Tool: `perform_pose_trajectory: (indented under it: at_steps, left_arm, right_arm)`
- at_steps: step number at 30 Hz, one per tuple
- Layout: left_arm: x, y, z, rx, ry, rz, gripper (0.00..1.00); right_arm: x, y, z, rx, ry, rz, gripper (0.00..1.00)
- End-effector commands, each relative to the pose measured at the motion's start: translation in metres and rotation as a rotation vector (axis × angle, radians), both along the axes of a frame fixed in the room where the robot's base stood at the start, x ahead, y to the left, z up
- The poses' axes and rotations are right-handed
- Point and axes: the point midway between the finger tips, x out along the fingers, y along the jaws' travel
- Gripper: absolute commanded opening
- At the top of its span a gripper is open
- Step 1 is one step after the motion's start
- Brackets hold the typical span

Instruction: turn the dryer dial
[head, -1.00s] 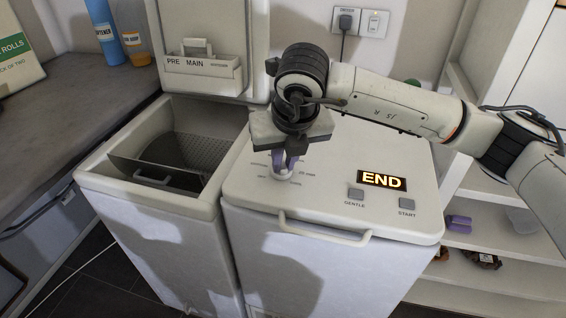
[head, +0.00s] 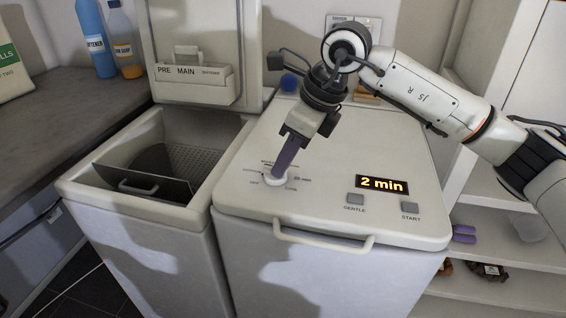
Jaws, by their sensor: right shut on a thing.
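The dryer (head: 330,215) is the white toploader on the right, with its lid shut. Its dial (head: 274,180) is a small white knob on the left of the top, ringed by printed labels. My right gripper (head: 278,174) reaches down from the upper right, tilted, with its purple fingers shut on the dial. The fingers hide part of the dial and some labels. The display (head: 382,185) reads "2 min". The gentle button (head: 355,198) and start button (head: 410,207) are right of the dial. My left gripper is not in view.
The washer (head: 140,218) on the left stands open, its lid (head: 205,30) raised. A counter (head: 60,110) with a softener bottle (head: 92,40) and a soap bottle (head: 125,45) is at far left. Shelves (head: 500,235) stand at the right. A handle (head: 322,239) juts from the dryer's front edge.

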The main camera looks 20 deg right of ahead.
Motion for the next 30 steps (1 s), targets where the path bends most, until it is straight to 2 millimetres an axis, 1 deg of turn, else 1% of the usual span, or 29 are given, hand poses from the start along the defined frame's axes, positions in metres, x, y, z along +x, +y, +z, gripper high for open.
perform_pose_trajectory:
  at_steps: [12, 18, 24, 30]
  left_arm:
    - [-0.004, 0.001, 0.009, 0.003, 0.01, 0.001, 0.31]
    - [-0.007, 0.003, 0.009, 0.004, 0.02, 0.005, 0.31]
    - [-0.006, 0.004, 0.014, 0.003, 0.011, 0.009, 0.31]
    - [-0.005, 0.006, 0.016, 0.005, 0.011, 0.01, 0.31]
  right_arm:
    - [0.007, -0.004, 0.002, 0.001, 0.003, 0.391, 0.0]
    - [0.01, -0.005, 0.002, -0.001, 0.002, 0.553, 0.0]
    - [0.012, -0.005, 0.002, -0.001, 0.002, 0.673, 0.0]
    - [0.014, -0.006, 0.001, -0.002, 0.0, 0.744, 0.0]
